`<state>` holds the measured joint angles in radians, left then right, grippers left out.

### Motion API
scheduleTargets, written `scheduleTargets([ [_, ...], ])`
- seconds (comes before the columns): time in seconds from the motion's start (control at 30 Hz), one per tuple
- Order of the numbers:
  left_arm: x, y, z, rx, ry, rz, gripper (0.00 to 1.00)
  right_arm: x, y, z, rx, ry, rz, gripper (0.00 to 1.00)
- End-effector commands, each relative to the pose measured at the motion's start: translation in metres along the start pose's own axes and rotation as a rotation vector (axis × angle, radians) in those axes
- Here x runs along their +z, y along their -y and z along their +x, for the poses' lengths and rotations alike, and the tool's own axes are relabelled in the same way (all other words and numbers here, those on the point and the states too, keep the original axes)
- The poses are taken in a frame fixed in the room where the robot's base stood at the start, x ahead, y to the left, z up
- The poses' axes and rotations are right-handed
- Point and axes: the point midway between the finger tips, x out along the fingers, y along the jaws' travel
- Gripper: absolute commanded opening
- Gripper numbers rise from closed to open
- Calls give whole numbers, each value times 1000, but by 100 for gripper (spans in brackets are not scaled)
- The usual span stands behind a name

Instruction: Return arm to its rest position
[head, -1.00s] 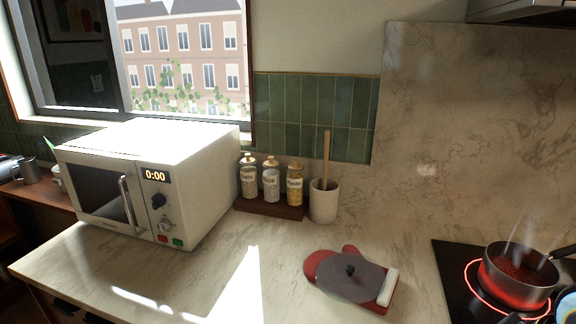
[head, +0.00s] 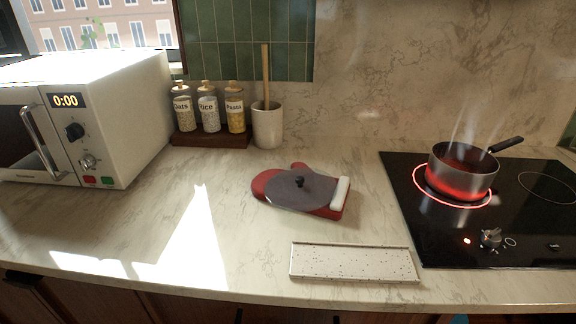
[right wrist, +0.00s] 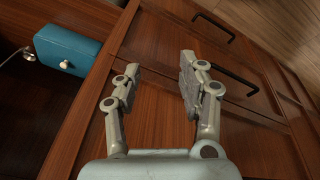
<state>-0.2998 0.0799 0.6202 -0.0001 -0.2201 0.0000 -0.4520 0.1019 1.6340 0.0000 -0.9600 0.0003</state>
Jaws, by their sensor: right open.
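My right gripper (right wrist: 158,75) shows in the right wrist view. Its two fingers are spread apart with nothing between them. It faces brown wooden cabinet fronts (right wrist: 158,35) with dark bar handles; I cannot tell how near they are. My left gripper is out of view.
On the marble counter stand a microwave (head: 128,110), labelled jars, a white crock (head: 267,128), a dark lid (head: 290,190) on a red mitt, and a speckled tray (head: 350,277). A steaming pot (head: 460,180) sits on a glowing burner. A teal box (right wrist: 68,50) is at left.

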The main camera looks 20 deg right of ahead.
Motion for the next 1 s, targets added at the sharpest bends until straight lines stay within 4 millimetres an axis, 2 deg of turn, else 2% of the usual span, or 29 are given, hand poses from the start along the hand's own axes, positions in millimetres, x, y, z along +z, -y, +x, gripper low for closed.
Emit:
scheduleTargets([
  [0.03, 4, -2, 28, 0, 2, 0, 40, 28, 3, 53, -1, 25, 3, 41],
  [0.1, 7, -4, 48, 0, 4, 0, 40, 61, 6, 102, -3, 44, 6, 41],
  [0.17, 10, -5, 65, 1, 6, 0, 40, 92, 9, 142, -4, 61, 9, 41],
  [0.2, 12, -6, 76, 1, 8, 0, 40, 114, 11, 166, -5, 73, 11, 41],
  [0.3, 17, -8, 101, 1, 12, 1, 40, 168, 17, 215, -8, 100, 15, 41],
  [0.4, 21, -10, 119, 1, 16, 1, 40, 214, 21, 245, -10, 121, 18, 41],
  [0.5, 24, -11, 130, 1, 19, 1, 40, 244, 24, 260, -12, 133, 21, 41],
  [0.6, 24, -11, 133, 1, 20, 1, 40, 258, 26, 264, -13, 139, 21, 41],
  [1.0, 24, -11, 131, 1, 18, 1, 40, 261, 25, 262, -13, 140, 21, 41],
])
